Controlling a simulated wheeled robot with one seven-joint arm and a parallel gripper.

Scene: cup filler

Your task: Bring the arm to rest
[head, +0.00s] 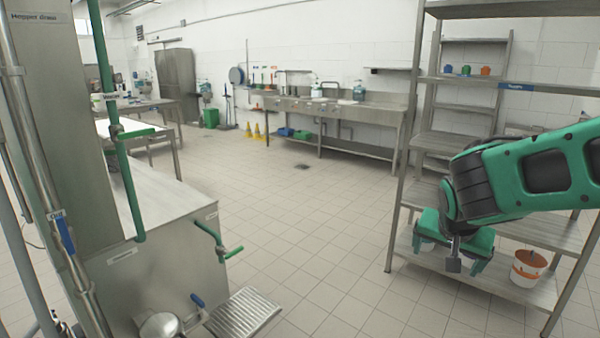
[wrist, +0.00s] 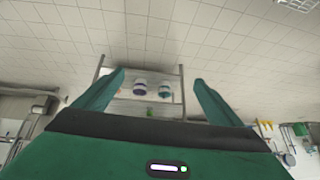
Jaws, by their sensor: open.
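My green arm (head: 530,175) reaches in from the right of the head view, in front of the metal shelf rack. My gripper (head: 450,265) hangs at its end, to the left of an orange-and-white bucket. In the wrist view the two green fingers (wrist: 158,85) stand wide apart, with nothing between them close by. The gripper is open and empty. Part of the rack behind the arm is hidden.
The metal rack (head: 408,145) stands behind and around the arm; the bucket (head: 527,268) is on its low shelf. A steel filler machine (head: 150,270) with green pipes and a drip grate (head: 243,313) stands at left. Tiled floor (head: 310,220) between is clear.

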